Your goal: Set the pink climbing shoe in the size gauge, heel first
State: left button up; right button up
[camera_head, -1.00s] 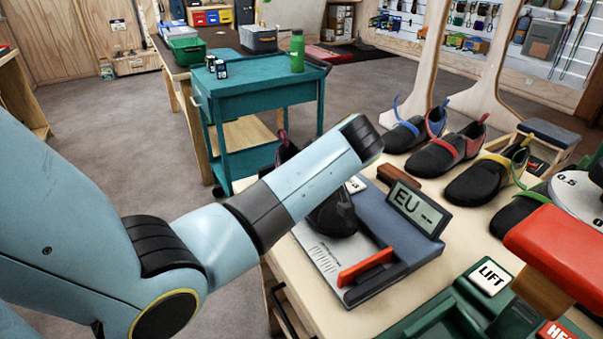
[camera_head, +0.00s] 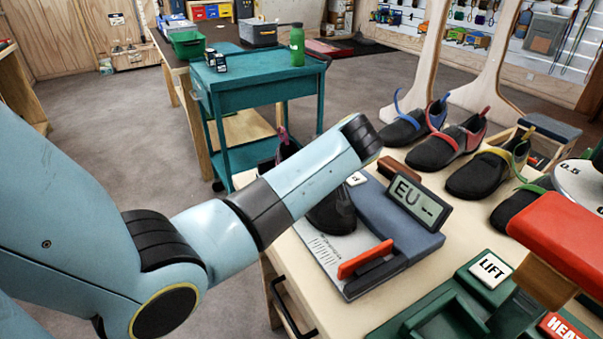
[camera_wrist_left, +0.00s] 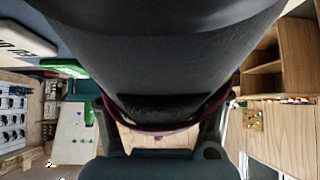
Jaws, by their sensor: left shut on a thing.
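The size gauge (camera_head: 402,238) lies on the wooden table, with a ruled metal plate (camera_head: 322,254), a red slider (camera_head: 364,259) and a display reading "EU --" (camera_head: 416,201). A dark shoe part (camera_head: 333,213) shows over the plate below my left arm, and a pinkish pull tab (camera_head: 283,135) shows above it. My arm hides the middle, so contact with the gauge cannot be told. In the left wrist view my left gripper (camera_wrist_left: 163,140) is shut on the dark shoe (camera_wrist_left: 165,60), which has a maroon-pink edge. My right gripper is not in view.
Several dark shoes with coloured straps (camera_head: 436,153) stand behind the gauge. A green tray with a LIFT label (camera_head: 490,269) and a red block (camera_head: 562,235) are at the right. A teal cart (camera_head: 262,88) with a green bottle (camera_head: 297,45) stands beyond the table.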

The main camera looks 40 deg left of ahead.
pick_arm(q)
jog(key=shift+s+f, duration=0.1)
jog(key=shift+f, duration=0.1)
jog(key=shift+s+d+f, duration=0.1)
jog(key=shift+f, duration=0.1)
dwell(0.4)
jog(key=o, duration=1.5)
jog(key=shift+c, duration=0.2)
jog(key=shift+r, duration=0.1)
jog(key=shift+d+r, duration=0.1)
jog(key=shift+r, duration=0.05)
jog(key=v, duration=0.7)
jog(key=shift+d, duration=0.1)
